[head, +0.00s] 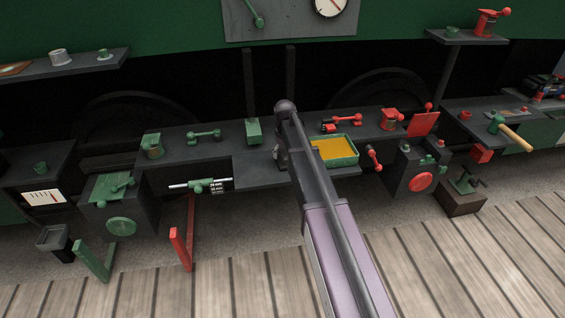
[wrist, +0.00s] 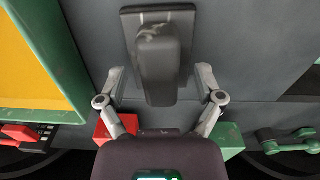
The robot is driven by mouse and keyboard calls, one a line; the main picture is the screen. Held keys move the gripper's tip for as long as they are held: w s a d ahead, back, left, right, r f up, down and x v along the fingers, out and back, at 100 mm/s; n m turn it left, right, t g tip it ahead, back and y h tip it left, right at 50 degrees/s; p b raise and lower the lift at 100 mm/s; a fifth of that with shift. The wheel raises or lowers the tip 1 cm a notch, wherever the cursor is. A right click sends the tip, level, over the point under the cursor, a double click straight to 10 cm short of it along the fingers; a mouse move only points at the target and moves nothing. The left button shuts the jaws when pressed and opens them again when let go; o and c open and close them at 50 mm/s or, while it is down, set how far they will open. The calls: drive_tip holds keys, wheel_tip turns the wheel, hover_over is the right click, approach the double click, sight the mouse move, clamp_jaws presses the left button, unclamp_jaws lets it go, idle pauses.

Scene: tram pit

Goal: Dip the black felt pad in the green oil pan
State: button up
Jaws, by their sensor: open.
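The black felt pad (wrist: 130,20) appears in the wrist view as a dark flat plate with a block-like grip (wrist: 158,65) standing on it, on a grey bench surface. My gripper (wrist: 162,76) is open, with one finger on each side of the grip; I cannot tell whether either finger touches it. The green oil pan (wrist: 72,88), holding yellow-orange oil, is at the left of the wrist view. In the head view the pan (head: 345,162) sits on the bench just right of my arm. My arm hides the pad there.
In the wrist view a red block (wrist: 103,130) and a green block (wrist: 230,140) stand beyond my fingers. The green block (head: 253,130) also shows in the head view. A green-and-silver tool (head: 205,186) and a red handled part (head: 374,157) lie near the bench's front.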

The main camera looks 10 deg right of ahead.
idle(0.5)
clamp_jaws()
